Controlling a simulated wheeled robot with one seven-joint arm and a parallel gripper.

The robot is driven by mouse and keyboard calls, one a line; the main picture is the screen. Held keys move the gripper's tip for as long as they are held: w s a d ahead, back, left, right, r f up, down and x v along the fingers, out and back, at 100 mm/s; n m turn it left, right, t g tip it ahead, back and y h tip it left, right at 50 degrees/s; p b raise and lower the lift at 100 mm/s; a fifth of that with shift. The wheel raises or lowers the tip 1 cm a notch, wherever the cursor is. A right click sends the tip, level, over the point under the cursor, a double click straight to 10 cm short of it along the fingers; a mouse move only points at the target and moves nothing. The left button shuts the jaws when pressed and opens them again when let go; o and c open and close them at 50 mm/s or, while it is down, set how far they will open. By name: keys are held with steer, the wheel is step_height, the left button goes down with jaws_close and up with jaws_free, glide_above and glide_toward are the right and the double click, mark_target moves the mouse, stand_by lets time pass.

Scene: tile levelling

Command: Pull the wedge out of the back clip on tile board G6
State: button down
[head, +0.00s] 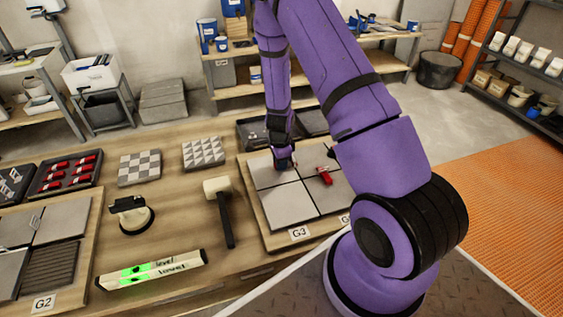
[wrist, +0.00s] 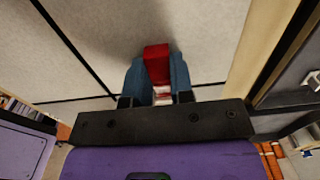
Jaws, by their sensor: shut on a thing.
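My gripper (head: 285,165) is at the back of a tile board (head: 262,222) that carries light grey tiles with dark joints between them. In the wrist view my gripper (wrist: 157,90) has its blue fingers shut on a red wedge (wrist: 157,62). A small white and red piece (wrist: 161,95) shows below the wedge between the fingers, perhaps part of the back clip. I cannot tell whether the wedge still sits in the clip. A second red wedge (head: 324,176) lies at the right-hand joint. The board's front label reads G3; another label (head: 345,218) is mostly hidden by my arm, so G6 cannot be read.
A mallet (head: 222,207), a level (head: 152,270) and a suction cup (head: 131,214) lie left of the board. A tray of red wedges (head: 67,174) and board G2 (head: 80,275) are farther left. Dark trays (head: 262,133) stand behind the board.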

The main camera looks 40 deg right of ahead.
mark_target(269, 170)
steer(key=shift+w+a+r, duration=0.1)
steer(key=shift+w+a, duration=0.2)
steer(key=shift+a, duration=0.65)
steer(key=shift+w+a, duration=0.25)
steer(key=shift+a, duration=0.7)
steer(key=shift+r, duration=3)
